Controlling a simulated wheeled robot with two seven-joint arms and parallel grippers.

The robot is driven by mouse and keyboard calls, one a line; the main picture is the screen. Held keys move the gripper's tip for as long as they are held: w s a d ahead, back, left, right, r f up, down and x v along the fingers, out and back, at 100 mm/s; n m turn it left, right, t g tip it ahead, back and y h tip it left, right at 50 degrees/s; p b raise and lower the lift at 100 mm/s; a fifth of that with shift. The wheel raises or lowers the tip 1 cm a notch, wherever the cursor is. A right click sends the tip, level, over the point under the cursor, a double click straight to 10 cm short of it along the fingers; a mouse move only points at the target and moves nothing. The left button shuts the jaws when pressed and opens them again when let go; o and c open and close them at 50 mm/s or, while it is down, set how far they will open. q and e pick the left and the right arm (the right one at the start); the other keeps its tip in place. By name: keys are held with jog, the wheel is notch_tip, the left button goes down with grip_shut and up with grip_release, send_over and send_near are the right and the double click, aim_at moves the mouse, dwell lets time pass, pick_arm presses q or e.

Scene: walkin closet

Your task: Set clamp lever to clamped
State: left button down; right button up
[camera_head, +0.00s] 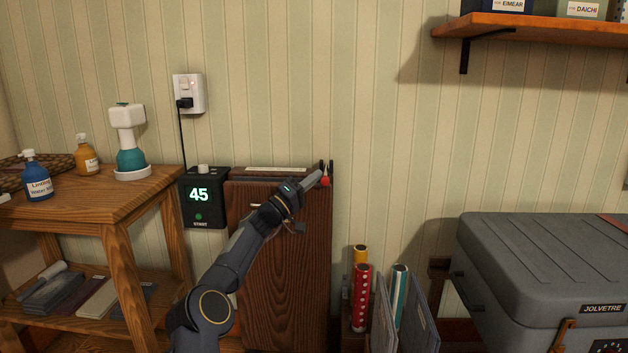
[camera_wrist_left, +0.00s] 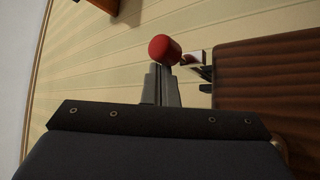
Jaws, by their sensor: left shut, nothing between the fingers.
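The clamp lever's red ball knob (camera_head: 325,181) is at the top right corner of a dark brown wooden press (camera_head: 290,270) against the wall. In the left wrist view the knob (camera_wrist_left: 165,50) appears right at the fingertips, with a pale metal piece beside it next to the brown panel. My left gripper (camera_head: 316,178) reaches in from the left over the top of the press. Its fingers (camera_wrist_left: 161,75) are together and hold nothing. Whether they touch the knob I cannot tell. My right gripper is not in view.
A black timer box (camera_head: 203,213) showing 45 stands left of the press, beside a wooden shelf table (camera_head: 85,205) with bottles. Colored rolls (camera_head: 361,290) and panels stand to the right. A grey case (camera_head: 540,260) is at far right. A wall shelf (camera_head: 540,28) hangs above.

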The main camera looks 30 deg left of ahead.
pick_arm(q)
jog(key=shift+d+f, duration=0.1)
jog(key=v, duration=0.7)
jog(key=shift+s, duration=0.4)
jog(key=shift+f, duration=0.1)
